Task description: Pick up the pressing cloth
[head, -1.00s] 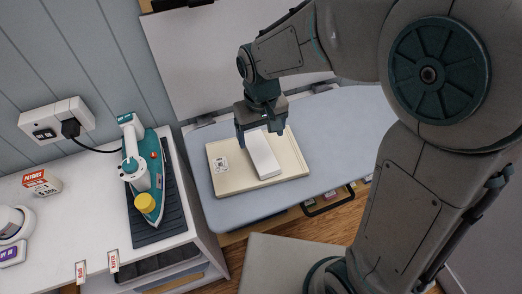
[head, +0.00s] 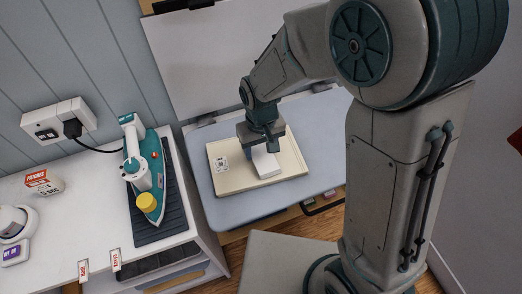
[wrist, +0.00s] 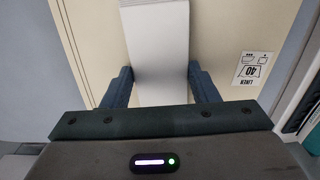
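A narrow white folded piece, which looks like the pressing cloth (head: 266,165), lies on a cream board (head: 290,160) printed with a small label. My gripper (head: 264,147) points down over the far part of the white piece and hides that part in the head view. In the wrist view the white piece (wrist: 158,45) runs between the two fingers of my gripper (wrist: 162,78). One finger is on each side, and the fingers are apart. The left finger is very close to its edge; I cannot tell whether either finger touches it.
The cream board lies on a pale blue ironing surface (head: 225,205). At left, a white counter (head: 95,195) holds a teal iron (head: 157,170) on a dark ribbed mat (head: 172,215), with its cord running to a wall socket (head: 55,120). The blue surface is bare right of the board.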

